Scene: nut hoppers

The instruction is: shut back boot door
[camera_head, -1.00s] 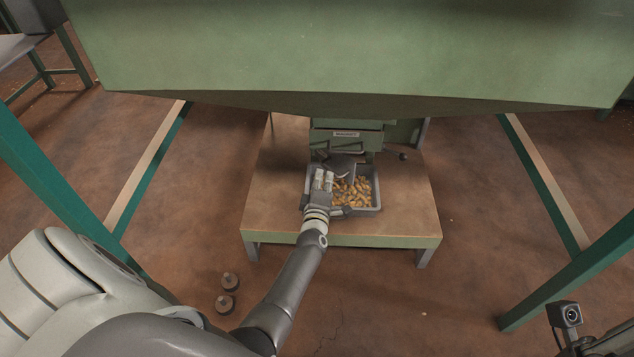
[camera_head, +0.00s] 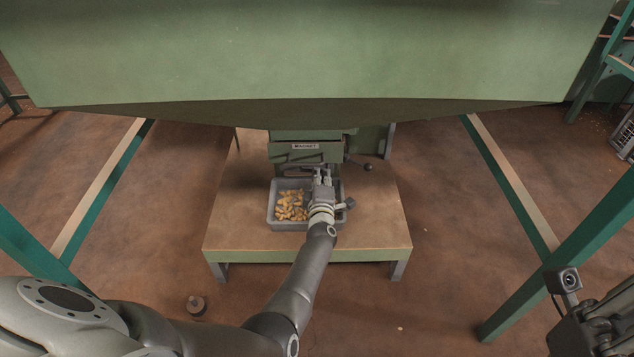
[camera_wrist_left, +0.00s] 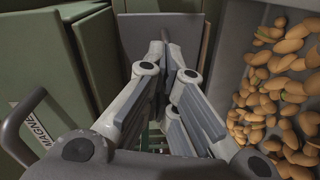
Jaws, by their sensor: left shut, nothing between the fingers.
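The green hopper's lower boot (camera_head: 300,153) stands on a low wooden platform, with a "MAGNET" plate on its front. The plate's edge also shows at left in the left wrist view (camera_wrist_left: 35,125), beside a grey bar handle (camera_wrist_left: 22,120). I cannot tell the back boot door apart from the other green panels. My left gripper (camera_head: 322,172) is shut and empty, over the right part of the tray, just in front of the boot. Its fingers (camera_wrist_left: 172,45) point towards the shadowed space under the boot. The right arm's end (camera_head: 595,325) is at lower right, its fingers unclear.
A grey tray (camera_head: 283,226) of brown nuts (camera_head: 291,205) sits on the platform (camera_head: 235,235) below the boot. A black-knobbed lever (camera_head: 367,167) sticks out right of the boot. The big hopper body (camera_head: 300,60) overhangs. Green frame legs stand left and right (camera_head: 560,258).

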